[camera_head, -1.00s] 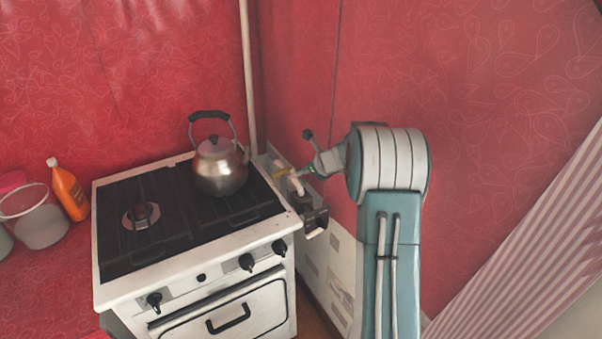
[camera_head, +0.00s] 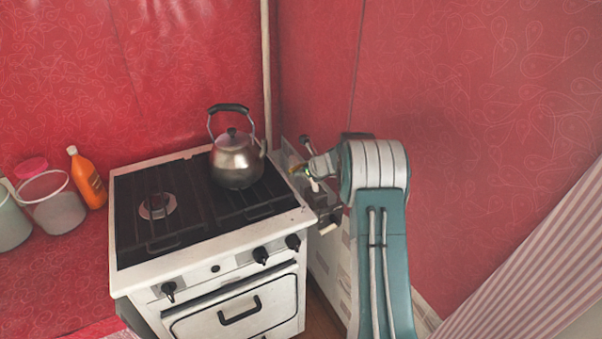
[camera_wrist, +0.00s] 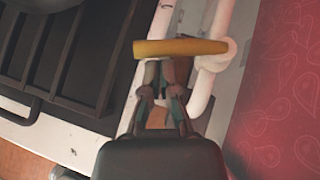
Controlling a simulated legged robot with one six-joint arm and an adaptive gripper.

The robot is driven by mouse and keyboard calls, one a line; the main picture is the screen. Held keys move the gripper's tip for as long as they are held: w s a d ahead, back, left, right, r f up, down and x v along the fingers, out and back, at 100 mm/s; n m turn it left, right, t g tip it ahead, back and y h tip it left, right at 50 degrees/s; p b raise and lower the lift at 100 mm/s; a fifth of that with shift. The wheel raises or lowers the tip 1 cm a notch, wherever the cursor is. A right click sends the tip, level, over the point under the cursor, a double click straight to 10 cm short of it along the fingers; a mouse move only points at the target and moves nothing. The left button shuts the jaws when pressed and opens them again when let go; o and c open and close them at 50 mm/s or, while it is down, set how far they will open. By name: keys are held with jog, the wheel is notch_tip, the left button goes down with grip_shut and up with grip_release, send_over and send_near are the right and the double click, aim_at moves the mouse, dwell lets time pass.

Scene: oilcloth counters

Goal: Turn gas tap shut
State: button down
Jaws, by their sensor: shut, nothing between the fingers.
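The gas tap's yellow handle (camera_wrist: 180,48) lies crosswise over a white pipe (camera_wrist: 203,90) in the wrist view. It is small in the head view (camera_head: 295,168), to the right of the stove. My gripper (camera_wrist: 166,66) is shut and empty. Its fingertips are just below the left half of the handle in the wrist view; I cannot tell whether they touch it. In the head view my gripper (camera_head: 308,172) is partly lost against the pipes and my own arm.
A white stove (camera_head: 235,240) with a dark hob stands left of the tap, with a metal kettle (camera_head: 236,162) at its back right. An orange bottle (camera_head: 88,180) and a clear bucket (camera_head: 55,208) are farther left. The red wall (camera_head: 450,130) is close on the right.

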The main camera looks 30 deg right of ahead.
jog(key=w+m+h, duration=0.1)
jog(key=w+a+m+h, duration=0.1)
jog(key=shift+m+t, duration=0.4)
jog(key=shift+a, duration=0.45)
jog(key=shift+s+d+r, duration=0.1)
jog(key=shift+s+d, duration=0.05)
jog(key=shift+d, duration=0.2)
jog(key=s+a+r+n+g+y, duration=0.1)
jog(key=s+a+r+n, duration=0.85)
jog(key=s, duration=0.25)
jog(key=s+a+r+n+g+y, duration=0.1)
jog(key=s+a+r+n+g, duration=0.1)
jog(key=s+a+r+n, duration=0.75)
jog(key=s+a+n+g+h, duration=0.1)
jog(key=s+n+h, duration=0.2)
jog(key=s+n, duration=1.2)
jog(key=s, duration=1.1)
jog(key=shift+s+a+n+g+h, duration=0.3)
